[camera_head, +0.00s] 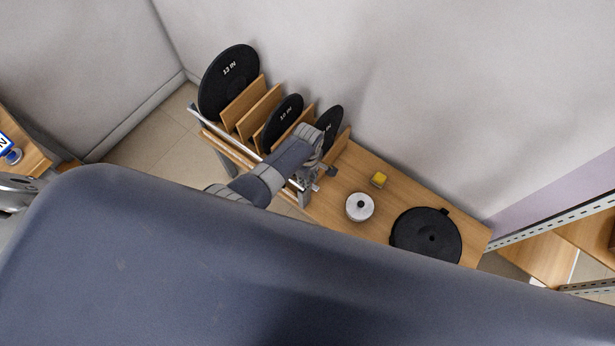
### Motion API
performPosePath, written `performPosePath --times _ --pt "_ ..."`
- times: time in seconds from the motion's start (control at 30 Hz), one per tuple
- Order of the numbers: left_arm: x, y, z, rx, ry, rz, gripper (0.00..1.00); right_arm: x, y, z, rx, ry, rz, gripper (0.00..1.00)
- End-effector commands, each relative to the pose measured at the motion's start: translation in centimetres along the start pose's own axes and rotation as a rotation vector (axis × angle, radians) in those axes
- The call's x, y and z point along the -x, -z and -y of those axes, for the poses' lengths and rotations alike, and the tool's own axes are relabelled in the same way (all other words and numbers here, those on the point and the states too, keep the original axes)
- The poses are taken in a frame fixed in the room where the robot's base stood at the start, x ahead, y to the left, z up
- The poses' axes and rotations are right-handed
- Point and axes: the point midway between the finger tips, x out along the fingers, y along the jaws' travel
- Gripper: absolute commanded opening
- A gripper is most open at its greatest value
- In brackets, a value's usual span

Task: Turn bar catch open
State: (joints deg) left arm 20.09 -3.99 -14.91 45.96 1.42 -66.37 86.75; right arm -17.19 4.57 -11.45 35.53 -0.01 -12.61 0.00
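A metal bar (228,132) runs along the front of a wooden rack holding black discs. My arm reaches from behind the large blue-grey link in the foreground to the bar's right end; I take it to be my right arm. Its gripper (312,181) is at the right end post, around the bar catch area. The wrist hides most of the fingers, so I cannot tell if they are open, shut or touching the catch. A small dark knob (331,172) shows just right of the gripper. My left gripper is not clearly in view.
Black discs (229,84) stand between wooden dividers (258,111). The wall is close behind. Metal shelving (545,223) stands right.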

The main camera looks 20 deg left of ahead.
Motion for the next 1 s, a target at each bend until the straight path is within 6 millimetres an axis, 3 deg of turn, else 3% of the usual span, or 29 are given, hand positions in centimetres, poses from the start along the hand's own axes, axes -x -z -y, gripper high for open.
performPosePath --times 0.53,1.0 --pt "0.6 -0.1 0.0 -0.001 -0.002 0.003 0.3 0.0 0.0 -0.2 0.001 -0.002 0.0 0.4" --pt "6.8 -0.1 -0.1 0.001 -0.003 0.003 0.3 0.0 0.0 0.0 0.0 0.0 0.0 0.4"
